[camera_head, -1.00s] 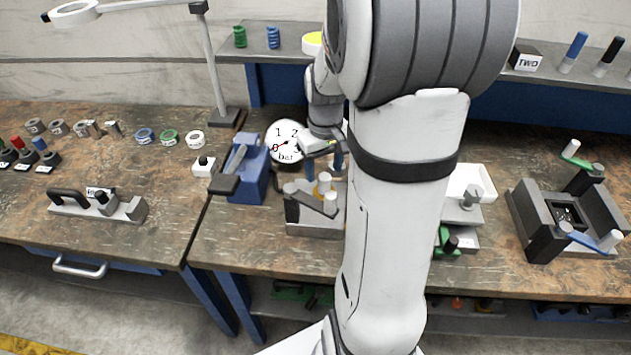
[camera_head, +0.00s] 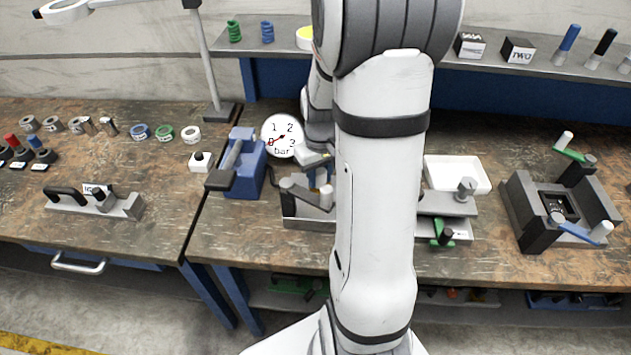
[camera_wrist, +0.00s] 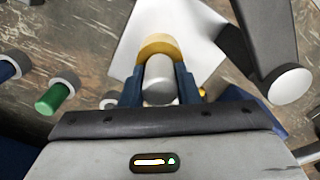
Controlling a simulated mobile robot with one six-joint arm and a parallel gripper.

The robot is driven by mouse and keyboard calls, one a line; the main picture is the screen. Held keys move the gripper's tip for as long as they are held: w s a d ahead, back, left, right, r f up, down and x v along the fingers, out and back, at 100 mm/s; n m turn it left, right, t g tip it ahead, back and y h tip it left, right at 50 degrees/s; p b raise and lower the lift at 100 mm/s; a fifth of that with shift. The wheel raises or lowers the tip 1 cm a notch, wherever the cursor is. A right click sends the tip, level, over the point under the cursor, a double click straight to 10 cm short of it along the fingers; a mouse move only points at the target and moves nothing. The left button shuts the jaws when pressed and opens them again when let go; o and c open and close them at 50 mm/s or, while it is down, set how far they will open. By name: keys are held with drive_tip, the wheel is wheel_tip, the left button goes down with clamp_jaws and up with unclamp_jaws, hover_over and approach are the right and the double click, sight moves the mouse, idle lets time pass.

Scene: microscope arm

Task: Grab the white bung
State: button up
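In the wrist view a pale grey-white cylinder (camera_wrist: 158,82), which I take to be the white bung, sits between the blue fingers of my gripper (camera_wrist: 159,76). A yellow ring (camera_wrist: 160,44) shows just beyond it. The fingers flank the cylinder closely on both sides; I cannot tell whether they press on it. In the head view my gripper (camera_head: 319,178) is low over the grey fixture (camera_head: 305,223) beside the pressure gauge (camera_head: 283,135). My own arm hides much of this area, and the bung is not clear there.
A dark handle with a white knob (camera_wrist: 289,86) is close on the right in the wrist view. A green bung (camera_wrist: 54,98) is at the left. The blue press (camera_head: 244,172) stands left of the fixture. A white tray (camera_head: 458,165) lies right of my arm.

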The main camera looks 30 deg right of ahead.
drive_tip(key=c, duration=0.5)
